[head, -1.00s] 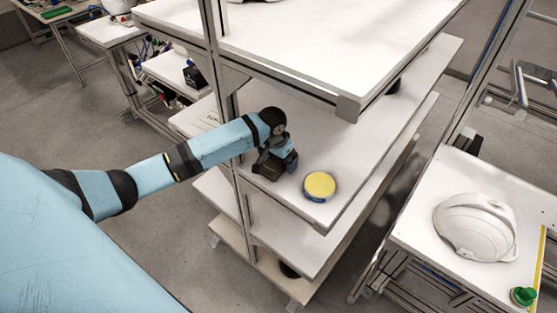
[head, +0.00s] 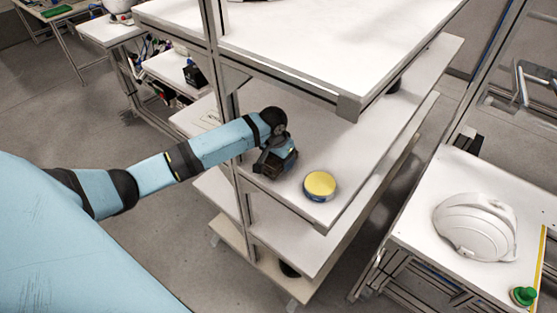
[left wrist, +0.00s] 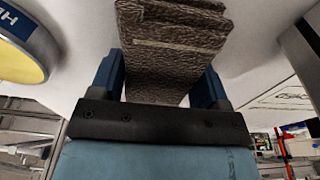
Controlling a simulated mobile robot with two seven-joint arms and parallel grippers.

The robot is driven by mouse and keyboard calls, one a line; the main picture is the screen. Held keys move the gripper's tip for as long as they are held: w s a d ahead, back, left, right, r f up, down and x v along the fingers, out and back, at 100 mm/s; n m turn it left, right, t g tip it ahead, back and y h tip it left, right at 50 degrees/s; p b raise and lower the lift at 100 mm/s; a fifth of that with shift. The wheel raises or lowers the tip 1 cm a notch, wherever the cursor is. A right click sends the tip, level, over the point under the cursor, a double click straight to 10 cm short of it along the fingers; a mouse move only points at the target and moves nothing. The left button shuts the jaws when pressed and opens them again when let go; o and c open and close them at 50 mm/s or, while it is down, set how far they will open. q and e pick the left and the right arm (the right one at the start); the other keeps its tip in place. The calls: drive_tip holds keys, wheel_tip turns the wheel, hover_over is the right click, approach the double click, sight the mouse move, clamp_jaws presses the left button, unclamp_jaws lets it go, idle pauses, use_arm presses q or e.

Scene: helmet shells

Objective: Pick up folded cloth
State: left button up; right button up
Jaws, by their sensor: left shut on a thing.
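The folded cloth (left wrist: 172,45) is brown and textured, with stacked layers, in the upper middle of the left wrist view. My left gripper (left wrist: 158,80) has its blue fingers on either side of the cloth and is shut on it. In the head view the gripper (head: 277,160) is at the shelf's middle level, near its left post, with the dark brown cloth (head: 268,169) under it. I cannot tell whether the cloth touches the shelf. My right gripper is not in view.
A round yellow-topped, blue-sided thing (head: 319,185) lies on the shelf (head: 350,160) just right of the gripper. A white helmet shell (head: 475,227) and a green knob (head: 523,296) are on the right table (head: 425,225).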

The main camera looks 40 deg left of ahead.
use_arm(q)
drive_tip(key=shift+r, duration=0.4)
wheel_tip(320, 180, up, 2)
drive_tip(key=shift+r+b, duration=0.15)
drive_tip(key=shift+b, duration=0.35)
drive_tip(key=s+a+b, duration=0.1)
drive_tip(key=s+b, duration=0.1)
drive_tip(key=s, duration=1.6)
drive_tip(key=shift+a+b, duration=0.2)
drive_tip(key=shift+b, duration=0.1)
